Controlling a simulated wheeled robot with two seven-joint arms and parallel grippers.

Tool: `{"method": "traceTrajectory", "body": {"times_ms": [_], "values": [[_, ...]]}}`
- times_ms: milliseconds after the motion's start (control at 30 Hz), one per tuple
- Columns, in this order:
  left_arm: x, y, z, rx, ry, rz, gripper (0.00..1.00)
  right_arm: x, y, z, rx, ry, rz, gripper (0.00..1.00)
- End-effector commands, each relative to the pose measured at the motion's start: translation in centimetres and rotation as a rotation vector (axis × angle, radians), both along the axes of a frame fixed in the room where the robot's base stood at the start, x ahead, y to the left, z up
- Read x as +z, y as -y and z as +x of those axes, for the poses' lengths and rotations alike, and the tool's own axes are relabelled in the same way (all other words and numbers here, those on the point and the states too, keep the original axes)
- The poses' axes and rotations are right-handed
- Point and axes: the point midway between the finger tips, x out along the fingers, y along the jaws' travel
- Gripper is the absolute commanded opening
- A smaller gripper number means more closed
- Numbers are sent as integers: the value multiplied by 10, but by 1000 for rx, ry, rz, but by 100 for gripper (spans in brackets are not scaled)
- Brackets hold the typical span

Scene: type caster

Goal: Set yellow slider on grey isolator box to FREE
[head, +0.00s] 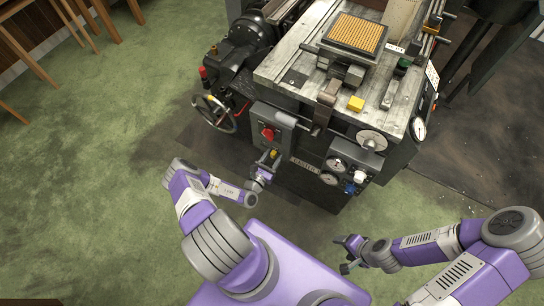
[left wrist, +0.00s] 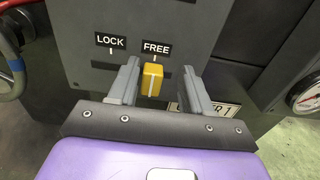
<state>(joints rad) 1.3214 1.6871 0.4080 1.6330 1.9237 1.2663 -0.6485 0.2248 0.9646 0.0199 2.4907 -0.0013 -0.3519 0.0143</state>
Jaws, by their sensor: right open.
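The grey isolator box (head: 286,118) is on the front of the machine. Its yellow slider (left wrist: 152,80) sits in a dark horizontal slot, below the FREE label (left wrist: 157,48) and right of the LOCK label (left wrist: 110,41). My left gripper (left wrist: 160,70) is open, with one finger on each side of the slider. The left finger is close to the slider; a wider gap shows on the right. In the head view my left gripper (head: 267,165) is at the box's lower part. My right gripper (head: 347,254) is open and empty, away from the machine.
A red knob (head: 268,132) is on the box above the slider. A handwheel (head: 216,113) is to the left. Gauges (head: 336,164) and a nameplate (head: 305,165) are to the right.

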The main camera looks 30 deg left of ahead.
Motion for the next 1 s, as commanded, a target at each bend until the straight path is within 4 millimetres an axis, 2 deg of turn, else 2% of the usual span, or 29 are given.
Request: {"method": "traceTrajectory", "body": {"times_ms": [267,700,1000], "values": [[0,-2,-3,5,0,3,49,1,0,0,0,0,0,69],[1,4,-67,4,-1,1,49,16,0,0,0,0,0,69],[0,5,-76,2,1,1,49,17,0,0,0,0,0,69]]}}
